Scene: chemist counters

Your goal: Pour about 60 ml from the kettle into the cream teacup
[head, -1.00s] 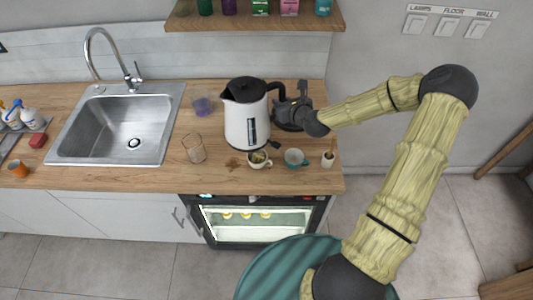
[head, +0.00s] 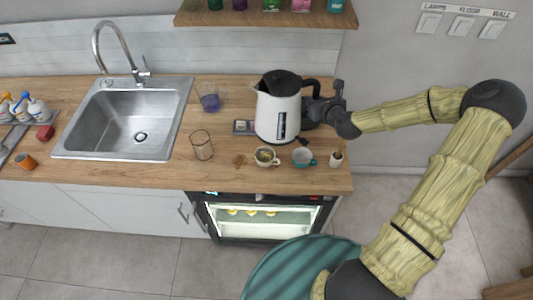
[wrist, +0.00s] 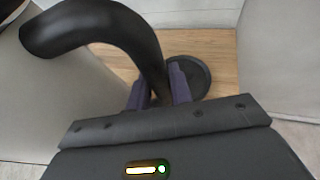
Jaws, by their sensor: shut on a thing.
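The white kettle (head: 278,118) with black lid and handle is right of centre in the head view, its spout facing left. It looks about upright; whether its bottom touches the counter is unclear. My gripper (head: 314,103) is shut on its black handle, which also shows in the wrist view (wrist: 105,25) between the fingers (wrist: 157,88). The cream teacup (head: 266,162) stands on the counter in front of the kettle, with something dark greenish inside. The round black kettle base (wrist: 190,75) lies beyond the fingers in the wrist view.
A teal cup (head: 303,159) stands right of the cream one, and a small white pot (head: 336,159) further right. A glass (head: 202,146) and a grey device (head: 243,128) are to the left. The sink (head: 125,120) is further left. A shelf (head: 262,18) hangs above.

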